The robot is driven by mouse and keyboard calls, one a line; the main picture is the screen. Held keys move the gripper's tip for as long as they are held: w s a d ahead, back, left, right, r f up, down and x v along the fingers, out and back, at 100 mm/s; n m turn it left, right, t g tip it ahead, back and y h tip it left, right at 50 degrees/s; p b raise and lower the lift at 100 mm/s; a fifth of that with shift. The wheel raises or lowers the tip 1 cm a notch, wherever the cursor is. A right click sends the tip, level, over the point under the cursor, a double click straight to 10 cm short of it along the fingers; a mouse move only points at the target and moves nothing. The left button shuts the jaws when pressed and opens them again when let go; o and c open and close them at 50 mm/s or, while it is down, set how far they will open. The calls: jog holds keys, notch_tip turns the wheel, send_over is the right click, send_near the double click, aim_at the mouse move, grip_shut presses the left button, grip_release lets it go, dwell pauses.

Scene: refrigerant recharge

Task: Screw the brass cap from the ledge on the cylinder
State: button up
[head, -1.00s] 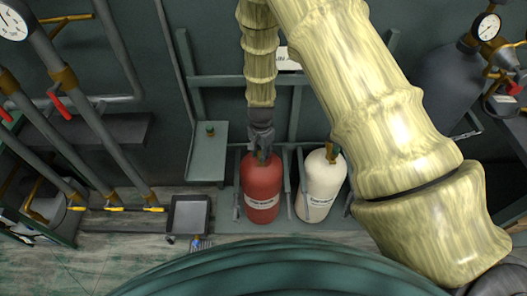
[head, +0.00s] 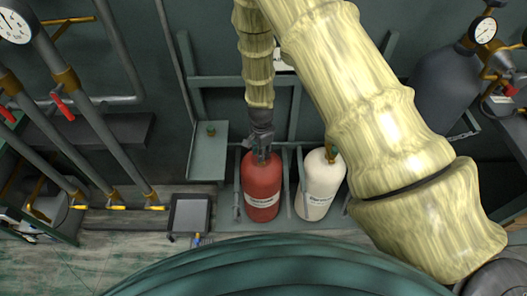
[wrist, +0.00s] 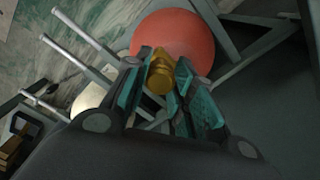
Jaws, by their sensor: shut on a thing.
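The red cylinder (head: 262,188) stands upright in a rack, with my gripper (head: 262,156) right above its top. In the wrist view my gripper (wrist: 160,84) is shut on the brass cap (wrist: 159,80), with a teal-padded finger on either side. The red cylinder (wrist: 178,35) lies just beyond the cap. The fit between cap and cylinder is hidden, so I cannot tell whether they are threaded together. The ledge (head: 207,160) is left of the cylinder and bears a small green-topped piece (head: 210,131).
A white cylinder (head: 321,186) with a brass valve stands close on the right, within the rack's bars. A dark tray (head: 189,214) lies on the floor to the left. Grey pipes (head: 92,135) with red and yellow handles run at far left. A dark tank (head: 450,85) stands at right.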

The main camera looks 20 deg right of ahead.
jog(key=shift+m+p, duration=0.6)
jog(key=shift+m, duration=0.5)
jog(key=o, duration=1.1)
jog(key=shift+f, duration=0.1)
notch_tip(320, 180, up, 12)
jog(key=shift+r, duration=0.1)
